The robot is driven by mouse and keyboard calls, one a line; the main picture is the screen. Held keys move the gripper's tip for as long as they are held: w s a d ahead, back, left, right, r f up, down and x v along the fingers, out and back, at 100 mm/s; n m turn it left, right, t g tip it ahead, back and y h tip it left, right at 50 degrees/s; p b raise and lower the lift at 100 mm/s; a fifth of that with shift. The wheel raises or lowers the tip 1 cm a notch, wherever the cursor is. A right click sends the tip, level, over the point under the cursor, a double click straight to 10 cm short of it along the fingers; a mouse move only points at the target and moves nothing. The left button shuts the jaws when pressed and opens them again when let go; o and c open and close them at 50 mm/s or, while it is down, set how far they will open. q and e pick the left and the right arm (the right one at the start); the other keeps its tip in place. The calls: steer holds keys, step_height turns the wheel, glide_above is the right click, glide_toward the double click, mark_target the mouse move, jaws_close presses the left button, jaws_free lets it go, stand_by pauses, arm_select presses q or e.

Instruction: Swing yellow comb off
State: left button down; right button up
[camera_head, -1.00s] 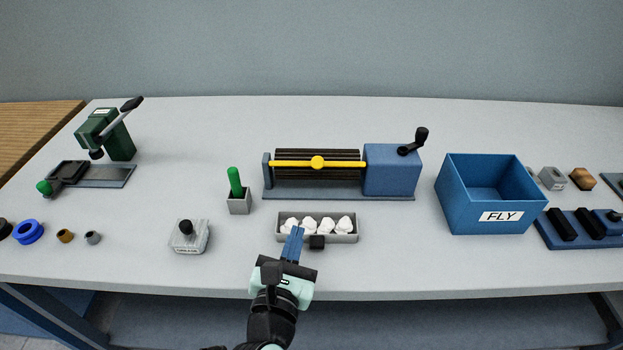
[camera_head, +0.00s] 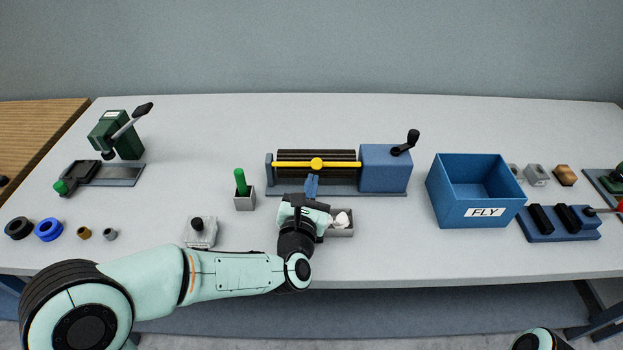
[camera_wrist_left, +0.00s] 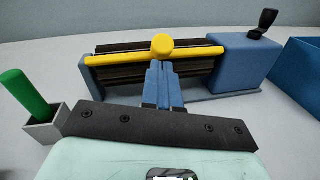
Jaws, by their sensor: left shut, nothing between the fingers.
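The yellow comb (camera_head: 337,164) is a thin bar with a round knob (camera_head: 316,164) at its middle. It lies level across the front of the dark ribbed roller (camera_head: 300,155) of the blue carding machine (camera_head: 386,168). My left gripper (camera_head: 312,186) is shut and empty, with its blue fingers just in front of the machine and pointing at the knob. In the left wrist view the fingertips (camera_wrist_left: 160,68) are just below the yellow knob (camera_wrist_left: 162,44); I cannot tell whether they touch. A small part of my right arm shows at the bottom right edge; its gripper is out of view.
A grey tray (camera_head: 341,229) of white tufts is partly hidden by my left gripper. A green-handled tool (camera_head: 240,181) stands in a grey holder to the left. The blue FLY bin (camera_head: 447,203) is to the right. A green lever press (camera_head: 127,148) is at far left.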

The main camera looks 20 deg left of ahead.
mark_target(314, 163)
arm_select(q)
steer(key=shift+w+r, duration=0.25)
steer(key=shift+w, duration=0.05)
